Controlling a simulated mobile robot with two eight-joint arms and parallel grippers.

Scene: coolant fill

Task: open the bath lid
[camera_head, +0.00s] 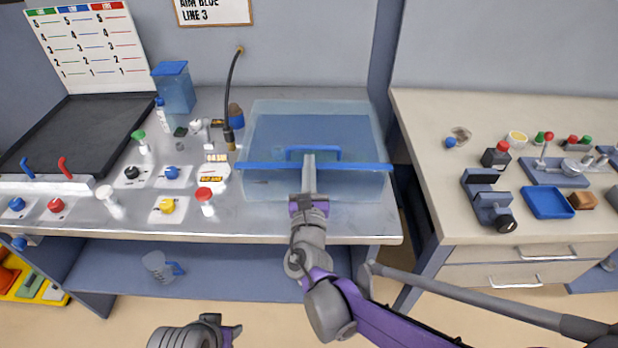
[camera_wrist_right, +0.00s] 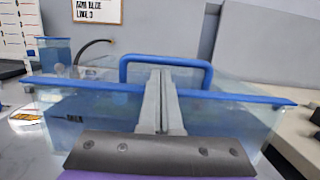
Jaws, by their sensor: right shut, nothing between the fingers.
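The bath (camera_head: 260,186) is a clear, bluish box near the right end of the left bench. A blue strip of the lid (camera_head: 262,166) runs across its front, with a raised blue handle (camera_head: 313,150) at its middle. My right gripper (camera_head: 309,157) is shut and empty, its fingertips at the handle. In the right wrist view, the fingers (camera_wrist_right: 160,80) overlap the lid strip (camera_wrist_right: 85,84) inside the outline of the handle arch (camera_wrist_right: 165,61); contact cannot be told. My left gripper (camera_head: 228,331) is at the bottom edge, mostly cut off, away from the bath.
A black hose (camera_head: 231,95) hangs left of the bath. Several knobs and small items, including a red-topped one (camera_head: 204,196), crowd the bench to the left. A separate counter (camera_head: 430,130) with tools stands right, across a gap.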

